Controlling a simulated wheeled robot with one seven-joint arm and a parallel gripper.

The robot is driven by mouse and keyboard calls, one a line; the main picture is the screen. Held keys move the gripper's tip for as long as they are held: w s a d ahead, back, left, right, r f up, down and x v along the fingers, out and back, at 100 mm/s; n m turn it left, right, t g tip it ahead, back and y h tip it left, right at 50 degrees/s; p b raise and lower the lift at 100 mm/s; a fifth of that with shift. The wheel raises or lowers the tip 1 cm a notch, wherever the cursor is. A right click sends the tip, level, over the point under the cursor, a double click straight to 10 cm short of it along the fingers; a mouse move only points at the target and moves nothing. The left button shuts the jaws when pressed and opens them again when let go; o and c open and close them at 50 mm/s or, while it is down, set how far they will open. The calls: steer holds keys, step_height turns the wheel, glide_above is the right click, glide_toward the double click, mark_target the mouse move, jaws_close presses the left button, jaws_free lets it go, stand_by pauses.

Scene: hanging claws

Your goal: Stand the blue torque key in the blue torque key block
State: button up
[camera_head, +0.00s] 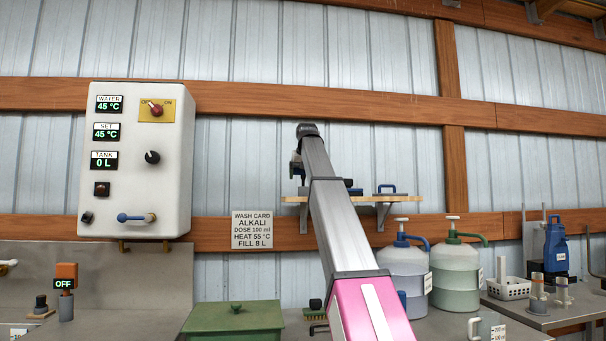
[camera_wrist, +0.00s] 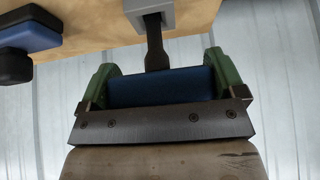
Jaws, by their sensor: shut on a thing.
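In the wrist view my gripper (camera_wrist: 164,64) has its green fingers shut on a wide blue handle, which looks like the blue torque key (camera_wrist: 160,88). A dark shaft runs from the handle to a grey block (camera_wrist: 138,8) at the wooden shelf. The shaft's end meets a dark opening in the block; I cannot tell how deep it sits. In the head view my arm reaches up to the shelf and hides most of the gripper and the key. The block cannot be made out there.
The wooden shelf (camera_head: 405,199) is on the wall. A blue-handled item (camera_head: 386,189) sits on it. A blue and black object (camera_wrist: 28,38) is left of the block in the wrist view. A control box (camera_head: 140,200) hangs left; pump jugs (camera_head: 405,270) stand below right.

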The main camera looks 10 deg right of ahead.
steer(key=shift+f, duration=0.1)
steer(key=o, duration=1.3)
steer(key=v, duration=1)
steer(key=shift+s+r, duration=0.2)
steer(key=shift+r, duration=0.15)
